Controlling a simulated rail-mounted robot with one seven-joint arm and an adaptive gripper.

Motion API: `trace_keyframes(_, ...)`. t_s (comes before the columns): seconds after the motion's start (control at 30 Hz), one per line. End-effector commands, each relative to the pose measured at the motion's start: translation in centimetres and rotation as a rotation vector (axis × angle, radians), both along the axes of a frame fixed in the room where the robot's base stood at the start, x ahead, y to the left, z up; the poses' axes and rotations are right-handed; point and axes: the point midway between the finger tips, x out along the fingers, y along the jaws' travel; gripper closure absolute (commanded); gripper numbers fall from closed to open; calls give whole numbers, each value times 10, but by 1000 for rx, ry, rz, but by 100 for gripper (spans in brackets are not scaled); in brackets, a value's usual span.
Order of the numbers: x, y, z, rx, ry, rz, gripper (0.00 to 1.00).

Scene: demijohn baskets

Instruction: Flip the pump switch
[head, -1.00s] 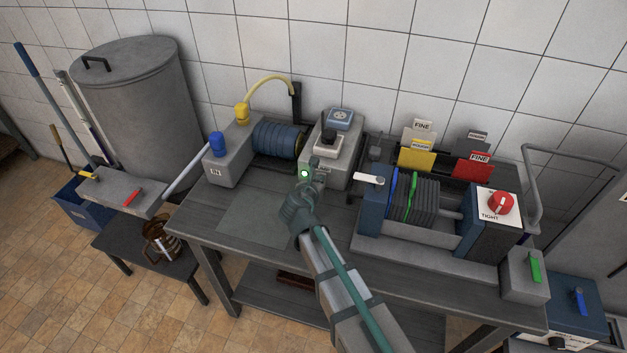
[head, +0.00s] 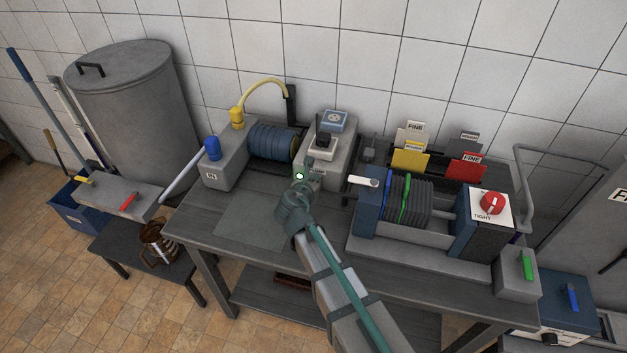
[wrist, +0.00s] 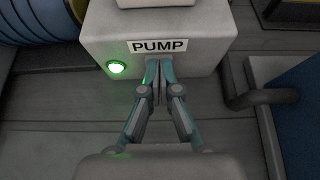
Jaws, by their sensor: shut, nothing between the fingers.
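The pump box (head: 342,165) is a grey block on the bench, marked PUMP on its front in the wrist view (wrist: 158,46). A black switch (head: 325,137) stands on a white plate on its top. A green lamp (wrist: 116,67) on its front is lit; it also shows in the head view (head: 299,176). My gripper (wrist: 159,64) is shut and empty, its fingertips at the box's front face just below the label. Whether they touch it I cannot tell. In the head view my gripper (head: 308,164) is below and in front of the switch.
Left of the pump stand a blue ribbed coil (head: 272,142) and a grey block (head: 226,170) with blue and yellow caps. To the right is a plate filter press (head: 407,200) with a red knob (head: 492,203). The bench front-left (head: 250,220) is clear.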

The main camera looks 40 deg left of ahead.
Motion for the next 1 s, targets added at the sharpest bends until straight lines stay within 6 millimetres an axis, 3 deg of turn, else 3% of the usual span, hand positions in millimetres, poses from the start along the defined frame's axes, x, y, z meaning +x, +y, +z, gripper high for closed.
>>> trace_keyframes(0.27,-31,-20,6,-1,1,-8,100)
trace_keyframes(0.6,-82,-36,47,3,-1,-9,100)
trace_keyframes(0.8,-99,-41,62,1,-1,-10,100)
trace_keyframes(1.0,-104,-42,67,-1,0,-11,100)
